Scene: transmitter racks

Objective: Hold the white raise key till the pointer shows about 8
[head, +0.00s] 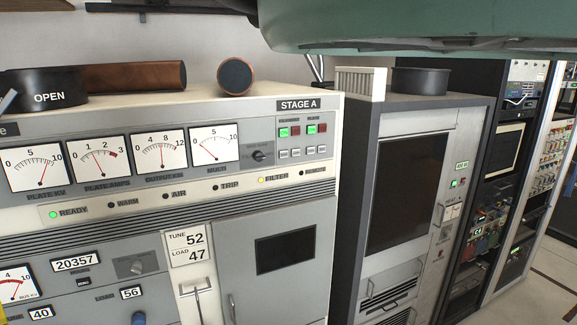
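The cream-and-grey STAGE A cabinet carries a row of white dial meters. The output kW meter (160,151), marked 4, 8 and 12, has a near-upright pointer. The multi meter (214,144) runs 0 to 10, its pointer in the lower left part. Small pale keys (289,153) sit under green and red buttons; their labels are too small to read, so I cannot tell which is raise. My gripper is not in view.
A large green shape (420,32) covers the top right. A black OPEN drum (45,90), a brown cylinder (135,76) and a round-ended cylinder (235,76) lie on the cabinet top. A partly cut-off bus kV meter (14,286) is at lower left. More racks stand right.

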